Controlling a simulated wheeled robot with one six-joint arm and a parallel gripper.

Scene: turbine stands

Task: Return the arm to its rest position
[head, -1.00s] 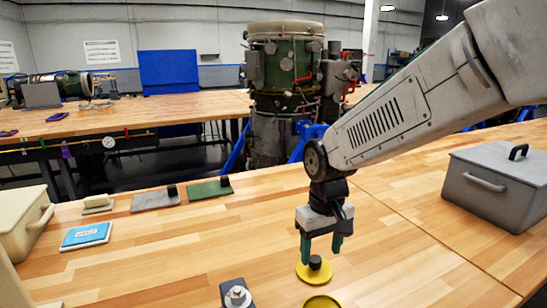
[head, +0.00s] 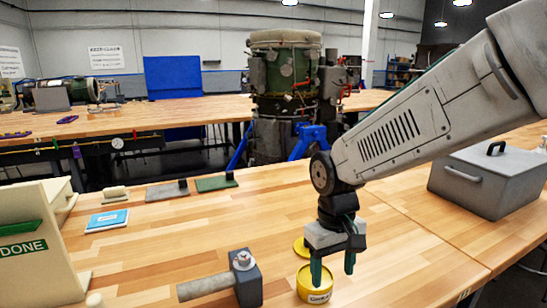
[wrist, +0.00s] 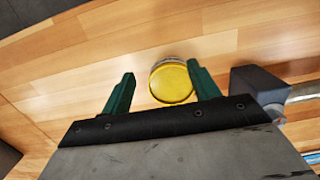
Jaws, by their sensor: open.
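My gripper (head: 334,270) hangs over the bench with its two green fingers apart and nothing between them. In the head view its left finger overlaps a yellow tin (head: 313,293) with a dark-lettered label. In the wrist view the gripper (wrist: 160,88) is open, and the round yellow top of the tin (wrist: 174,82) shows between and beyond the fingers, closer to the right one. I cannot tell the exact height above the tin. A flat yellow lid (head: 299,247) lies on the bench behind the tin, partly hidden by my gripper.
A hammer (head: 248,282) with a nut on its head lies left of the tin. A grey box (head: 480,183) stands at right. A cream "DONE" stand (head: 55,270), blue booklet (head: 107,220) and pads (head: 167,192) are at left. The bench's middle (head: 200,235) is clear.

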